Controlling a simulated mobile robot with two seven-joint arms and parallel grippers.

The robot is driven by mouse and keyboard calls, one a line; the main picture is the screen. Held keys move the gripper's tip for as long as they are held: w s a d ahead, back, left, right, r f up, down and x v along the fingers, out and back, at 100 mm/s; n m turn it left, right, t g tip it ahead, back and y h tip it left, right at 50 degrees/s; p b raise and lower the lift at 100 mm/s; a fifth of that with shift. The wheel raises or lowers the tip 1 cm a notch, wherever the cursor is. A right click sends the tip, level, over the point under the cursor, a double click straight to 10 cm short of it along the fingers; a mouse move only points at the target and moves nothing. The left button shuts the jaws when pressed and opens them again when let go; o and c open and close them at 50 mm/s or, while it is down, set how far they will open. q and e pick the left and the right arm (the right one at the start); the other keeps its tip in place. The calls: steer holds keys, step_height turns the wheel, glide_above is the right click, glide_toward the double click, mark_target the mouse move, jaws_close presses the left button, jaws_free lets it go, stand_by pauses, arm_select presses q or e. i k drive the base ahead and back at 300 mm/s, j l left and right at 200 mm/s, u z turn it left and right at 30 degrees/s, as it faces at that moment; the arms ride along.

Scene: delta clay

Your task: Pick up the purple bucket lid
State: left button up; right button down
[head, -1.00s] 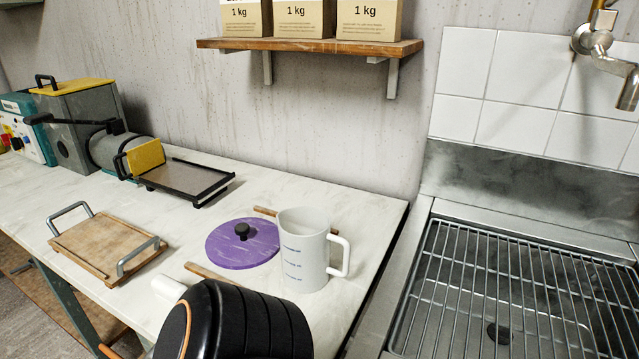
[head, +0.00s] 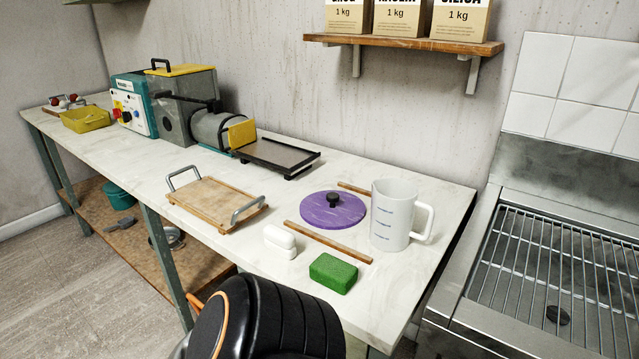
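The purple bucket lid (head: 345,216) lies flat on the white worktop, round, with a small black knob (head: 333,199) on top. It sits between two wooden sticks, just left of a white measuring jug (head: 392,214). A black, ribbed part of my own arm with an orange ring shows at the bottom of the head view, in front of the table and apart from the lid. Neither gripper's fingers show.
A green sponge (head: 333,273), a white rounded block (head: 280,241) and a wooden stick (head: 328,242) lie in front of the lid. A wooden board with metal handles (head: 215,205) lies left. The machine's black tray (head: 277,157) stands behind. A sink grate (head: 545,270) is at right.

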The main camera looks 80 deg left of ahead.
mark_target(329, 210)
steer(key=u, duration=2.4)
steer(key=z, duration=2.3)
steer(key=k+j+u, duration=0.35)
steer(key=k, duration=0.05)
